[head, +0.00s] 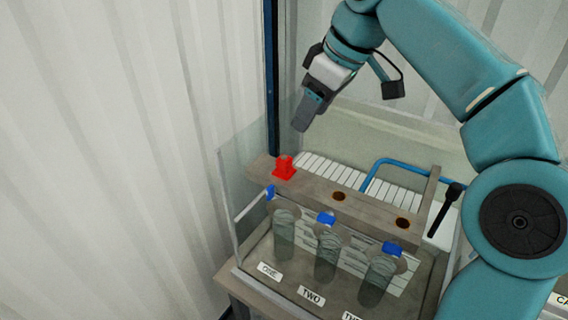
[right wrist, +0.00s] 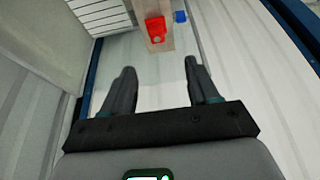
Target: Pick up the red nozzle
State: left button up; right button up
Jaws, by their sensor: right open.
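The red nozzle (head: 284,168) stands on the left end of a grey-brown beam (head: 318,187) above the pump case. In the right wrist view the red nozzle (right wrist: 155,29) is at the top, ahead of the fingertips and between their lines. My right gripper (head: 308,125) is above the nozzle and a little to its right in the head view, apart from it. Its two fingers (right wrist: 159,68) are spread and nothing is between them. My left gripper is in neither view.
Two dark round holes (head: 338,196) lie along the beam. Below are several clear cylinders (head: 326,255) with blue parts, behind a clear panel (head: 237,205). A blue pipe (head: 377,170) and a black-handled lever (head: 446,207) stand to the right. A dark blue post (head: 271,80) rises behind the nozzle.

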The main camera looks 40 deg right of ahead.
send_over(287, 159)
jog(key=s+d, duration=0.1)
jog(key=s, duration=0.1)
notch_tip(287, 159, down, 7)
jog(key=shift+s+a+f+b, duration=0.1)
jog(key=shift+a+f+b, duration=0.1)
jog(key=shift+f, duration=0.25)
jog(key=shift+s+a+f+b, duration=0.1)
jog(key=shift+a+f+b, duration=0.1)
jog(key=shift+f, duration=0.25)
jog(key=x, duration=0.5)
jog(key=shift+w+d+p, duration=0.35)
jog(key=shift+d+p, duration=0.05)
jog(key=shift+f, duration=0.3)
jog(key=shift+c, duration=0.3)
jog(key=shift+w+f, duration=0.1)
jog(key=shift+w, duration=0.05)
jog(key=c, duration=0.6)
jog(key=shift+a, duration=0.1)
jog(key=shift+c, duration=1.1)
